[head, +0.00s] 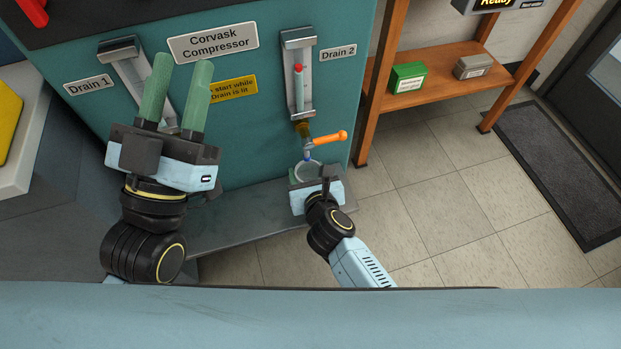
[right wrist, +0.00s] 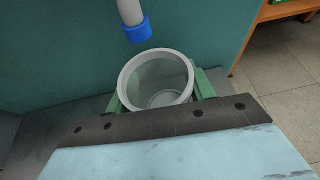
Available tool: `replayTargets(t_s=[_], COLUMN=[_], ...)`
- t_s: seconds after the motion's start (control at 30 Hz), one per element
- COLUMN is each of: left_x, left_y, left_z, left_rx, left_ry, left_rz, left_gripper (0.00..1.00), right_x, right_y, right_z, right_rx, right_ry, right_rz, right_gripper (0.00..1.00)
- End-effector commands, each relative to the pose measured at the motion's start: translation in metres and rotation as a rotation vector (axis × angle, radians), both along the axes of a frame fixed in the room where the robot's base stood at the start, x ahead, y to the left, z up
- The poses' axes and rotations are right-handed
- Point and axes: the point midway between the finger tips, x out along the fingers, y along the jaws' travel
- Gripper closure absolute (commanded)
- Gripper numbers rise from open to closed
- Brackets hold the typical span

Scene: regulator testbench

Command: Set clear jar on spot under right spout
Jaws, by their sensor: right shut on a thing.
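The clear jar (right wrist: 157,66) is upright between the green fingers of my right gripper (right wrist: 160,92), which is shut on it. In the head view the jar (head: 307,168) is mostly hidden by my right gripper (head: 308,177). The right spout has a blue tip (right wrist: 137,30) just above the jar's far rim. Its orange valve handle (head: 330,137) is under the Drain 2 gauge (head: 299,85). The spot under the spout is hidden, and I cannot tell whether the jar touches the ledge (head: 245,213). My left gripper (head: 180,75) is open and empty, its fingers pointing up before the panel.
The teal compressor panel (head: 245,140) rises behind the ledge. A Drain 1 gauge (head: 140,85) is behind my left gripper. A wooden shelf (head: 440,88) with a green box (head: 407,78) and a grey box (head: 473,67) stands at the right.

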Motion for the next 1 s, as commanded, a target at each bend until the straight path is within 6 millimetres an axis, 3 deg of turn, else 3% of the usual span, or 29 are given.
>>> replayTargets(t_s=[1.0], left_x=[-0.0006], left_y=[0.0001], left_z=[-0.0031], left_rx=[-0.003], left_ry=[-0.01], left_rz=[0.0], left_gripper=[0.64], right_x=[0.0047], right_y=[0.0014], right_z=[-0.006], right_rx=[0.002], right_ry=[0.0], right_rz=[-0.001], right_gripper=[0.71])
